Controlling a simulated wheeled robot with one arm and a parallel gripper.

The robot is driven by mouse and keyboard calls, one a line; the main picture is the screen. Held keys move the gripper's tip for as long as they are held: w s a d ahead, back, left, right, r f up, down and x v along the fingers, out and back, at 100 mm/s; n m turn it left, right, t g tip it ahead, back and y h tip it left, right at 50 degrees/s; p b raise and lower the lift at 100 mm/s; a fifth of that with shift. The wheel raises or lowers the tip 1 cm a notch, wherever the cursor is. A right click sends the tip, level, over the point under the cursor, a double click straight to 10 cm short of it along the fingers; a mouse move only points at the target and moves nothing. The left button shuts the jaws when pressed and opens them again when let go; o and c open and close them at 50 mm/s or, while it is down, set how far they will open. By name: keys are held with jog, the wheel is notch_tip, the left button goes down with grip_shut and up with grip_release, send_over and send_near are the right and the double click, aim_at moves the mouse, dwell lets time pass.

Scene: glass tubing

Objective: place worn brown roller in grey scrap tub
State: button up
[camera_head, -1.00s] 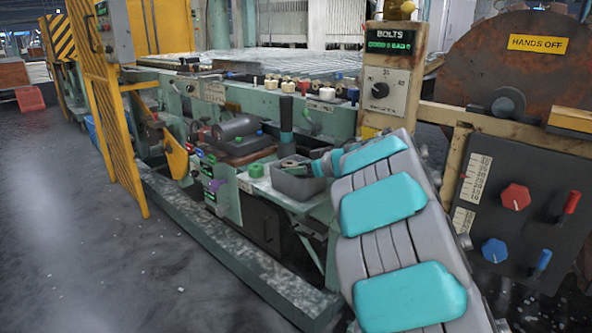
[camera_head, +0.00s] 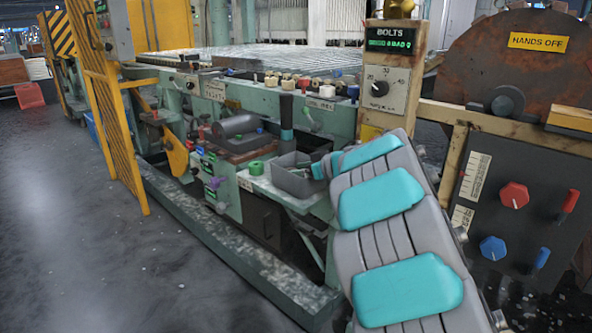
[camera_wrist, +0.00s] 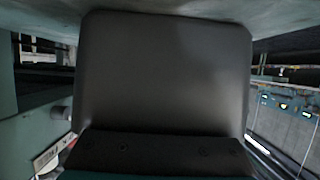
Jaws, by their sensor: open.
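The grey scrap tub (camera_head: 293,182) sits on the machine's front ledge, just left of my arm. The near end of my arm, with teal pads, blocks the view to its right. My gripper (camera_head: 322,168) is small and partly hidden at the tub's right edge; it looks empty and open. I cannot make out the worn brown roller for sure, and the tub's inside is too small to read. Several pale and brownish rollers (camera_head: 287,84) stand in a row on the machine's top rail. A dark grey panel fills most of the wrist view, and no fingertips show there.
A dark cylinder (camera_head: 234,126) lies on a brown block left of the tub. A black upright post (camera_head: 287,112) stands behind the tub. A dial box (camera_head: 385,88) and a control panel (camera_head: 513,215) stand to the right.

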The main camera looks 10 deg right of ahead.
jog(key=shift+f, duration=0.2)
jog(key=shift+r+b, duration=0.35)
jog(key=shift+r, duration=0.1)
jog(key=v, duration=1.2)
jog(key=shift+r+p, duration=0.35)
jog(key=shift+p, duration=0.1)
